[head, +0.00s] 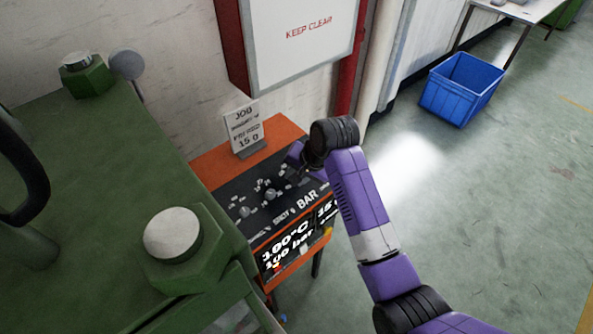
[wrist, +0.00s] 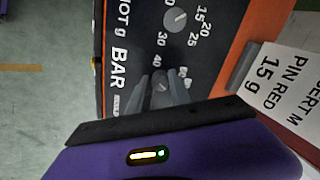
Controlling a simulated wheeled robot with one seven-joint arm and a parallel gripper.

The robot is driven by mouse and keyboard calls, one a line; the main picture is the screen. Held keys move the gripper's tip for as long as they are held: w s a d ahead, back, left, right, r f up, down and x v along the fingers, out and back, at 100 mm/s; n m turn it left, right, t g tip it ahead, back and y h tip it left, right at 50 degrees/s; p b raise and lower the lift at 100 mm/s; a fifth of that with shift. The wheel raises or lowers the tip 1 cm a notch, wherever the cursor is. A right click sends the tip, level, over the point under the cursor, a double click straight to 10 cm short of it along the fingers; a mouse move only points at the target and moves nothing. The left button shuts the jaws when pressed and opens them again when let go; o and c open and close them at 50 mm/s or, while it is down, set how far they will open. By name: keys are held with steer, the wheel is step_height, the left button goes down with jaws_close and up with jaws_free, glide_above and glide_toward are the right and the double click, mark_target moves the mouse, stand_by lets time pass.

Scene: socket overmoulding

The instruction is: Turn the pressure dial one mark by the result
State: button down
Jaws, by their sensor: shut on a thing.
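The black control panel (head: 262,222) sits on an orange stand beside the green machine. My gripper (head: 293,173) is over the panel's far right part in the head view. In the wrist view, my gripper's two grey fingers (wrist: 161,92) are shut on the pressure dial (wrist: 161,86), a small grey knob mostly hidden between them. Marks 30, 40, 50 and 60 show around it, with BAR beside it. The dial's pointer cannot be made out.
The shot dial (wrist: 176,19) is next to the pressure dial. A job card (head: 243,127) stands behind the panel and reads 15 g. The green machine (head: 95,190) with large bolts is close on the left. A blue crate (head: 461,90) stands on open floor at right.

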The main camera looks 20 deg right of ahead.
steer(key=shift+m, duration=0.3)
steer(key=shift+d, duration=0.1)
steer(key=c, duration=1.2)
jaws_free()
steer(key=shift+b+v, duration=0.45)
steer(key=shift+v, duration=3.5)
